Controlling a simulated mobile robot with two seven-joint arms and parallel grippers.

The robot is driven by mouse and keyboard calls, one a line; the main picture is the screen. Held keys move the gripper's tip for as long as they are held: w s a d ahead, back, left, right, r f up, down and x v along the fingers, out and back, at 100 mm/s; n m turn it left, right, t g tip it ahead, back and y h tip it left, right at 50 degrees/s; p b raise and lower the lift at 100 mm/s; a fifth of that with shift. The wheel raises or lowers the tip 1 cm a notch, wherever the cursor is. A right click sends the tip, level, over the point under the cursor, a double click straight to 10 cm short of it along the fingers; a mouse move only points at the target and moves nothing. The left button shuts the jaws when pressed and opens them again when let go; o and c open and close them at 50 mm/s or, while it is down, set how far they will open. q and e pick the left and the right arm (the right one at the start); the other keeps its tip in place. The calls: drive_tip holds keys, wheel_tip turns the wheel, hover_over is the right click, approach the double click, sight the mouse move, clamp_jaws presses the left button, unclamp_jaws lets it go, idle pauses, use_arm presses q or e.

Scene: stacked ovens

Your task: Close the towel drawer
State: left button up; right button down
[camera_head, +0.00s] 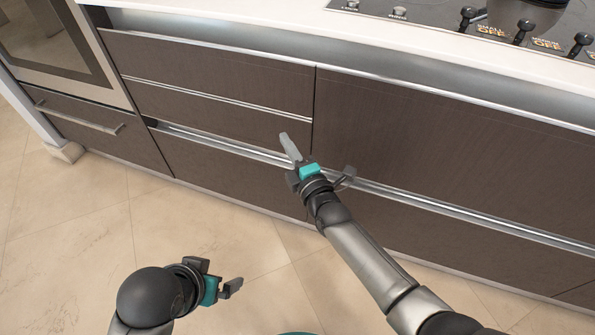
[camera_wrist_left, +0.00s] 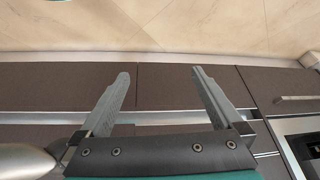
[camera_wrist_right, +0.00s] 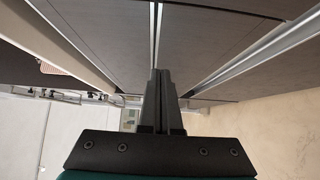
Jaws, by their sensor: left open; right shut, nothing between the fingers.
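No towel shows, so I cannot tell for certain which drawer is the towel drawer. The lower left drawer (camera_head: 225,176) has a dark brown front and a metal top edge. A dark gap shows at the top edge's left end, and the front seems to stand slightly out. My right gripper (camera_head: 287,142) is shut and empty, in front of the cabinet near that drawer's right end. I cannot tell whether it touches. It shows closed in the right wrist view (camera_wrist_right: 162,72). My left gripper (camera_head: 222,274) is open and empty above the floor, also seen in the left wrist view (camera_wrist_left: 160,74).
Above are upper drawer fronts (camera_head: 215,77) and a white countertop (camera_head: 260,22) with a cooktop (camera_head: 440,12). A wide dark front (camera_head: 440,135) is on the right. An oven (camera_head: 55,40) with a handled drawer (camera_head: 95,135) below stands left. Tiled floor (camera_head: 75,250) is clear.

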use_arm(q)
wheel_tip(320, 180, down, 9)
drive_tip(key=s+g+p, duration=0.1)
drive_tip(key=p, duration=0.2)
drive_tip(key=shift+r+p, duration=0.2)
drive_tip(key=shift+p, duration=0.15)
use_arm(e)
drive_tip(key=v, duration=0.8)
drive_tip(key=shift+s+d, duration=0.15)
drive_tip(key=shift+d, duration=0.1)
use_arm(q)
drive_tip(key=shift+d, duration=0.1)
